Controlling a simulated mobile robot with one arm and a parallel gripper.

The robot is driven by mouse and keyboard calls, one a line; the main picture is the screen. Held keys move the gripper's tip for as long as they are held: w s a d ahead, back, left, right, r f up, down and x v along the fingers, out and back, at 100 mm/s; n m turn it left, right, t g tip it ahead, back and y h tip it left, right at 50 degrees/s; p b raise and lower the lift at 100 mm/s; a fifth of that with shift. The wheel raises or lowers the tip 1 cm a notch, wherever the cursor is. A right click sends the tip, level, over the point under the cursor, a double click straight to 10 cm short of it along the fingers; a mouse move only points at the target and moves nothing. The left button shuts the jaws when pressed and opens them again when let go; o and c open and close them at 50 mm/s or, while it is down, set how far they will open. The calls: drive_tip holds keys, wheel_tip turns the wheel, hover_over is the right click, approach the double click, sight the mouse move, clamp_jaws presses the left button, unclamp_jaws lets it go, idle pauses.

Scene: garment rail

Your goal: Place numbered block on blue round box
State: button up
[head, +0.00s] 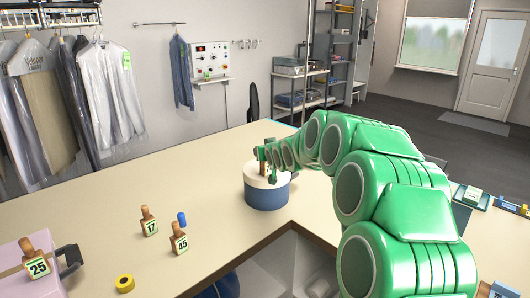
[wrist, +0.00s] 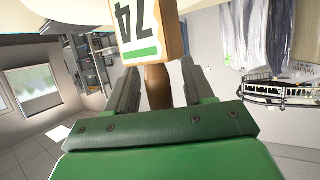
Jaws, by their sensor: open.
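The blue round box (head: 266,195) with a pale lid stands on the counter near its inner corner. A numbered block (head: 263,170) stands on the lid, mostly hidden by my gripper (head: 267,158). In the wrist view the block (wrist: 150,30) shows a black number, apparently a 7 and a 4, above a green stripe. Its brown peg (wrist: 157,88) lies between the two fingers of my gripper (wrist: 158,82), with gaps on both sides. The gripper is open. A strip of the pale lid shows at the wrist view's top edge.
Blocks 17 (head: 150,226) and 45 (head: 180,243), with a blue peg behind, stand left of the box. Block 25 (head: 37,266) is on a pink case (head: 30,280). A yellow roll (head: 124,284) lies at the front. The counter behind the box is clear.

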drive_tip(key=shift+r, duration=0.2)
drive_tip(key=shift+s+d+r, duration=0.15)
drive_tip(key=shift+s+r, duration=0.1)
drive_tip(key=shift+s, duration=0.2)
drive_tip(key=v, duration=1.1)
drive_tip(key=s+d+f+m+g+h, duration=0.1)
drive_tip(key=s+d+f+g, duration=0.15)
drive_tip(key=s, duration=0.65)
drive_tip(key=s+d+f+g+h, duration=0.15)
drive_tip(key=s+d, duration=0.25)
drive_tip(key=s, duration=0.4)
drive_tip(key=s+d+f+m+g+h, duration=0.1)
drive_tip(key=s+d+f+g, duration=0.2)
drive_tip(key=s, duration=0.6)
drive_tip(key=s+d+f+g, duration=0.1)
drive_tip(key=s+g, duration=0.3)
drive_tip(key=s, duration=1)
drive_tip(key=s+d+f+m+g, duration=0.1)
drive_tip(key=s+d+g, duration=0.2)
drive_tip(key=s, duration=1.2)
drive_tip(key=shift+m+g+h, duration=0.3)
drive_tip(key=shift+g+h, duration=0.05)
drive_tip(key=shift+g, duration=0.05)
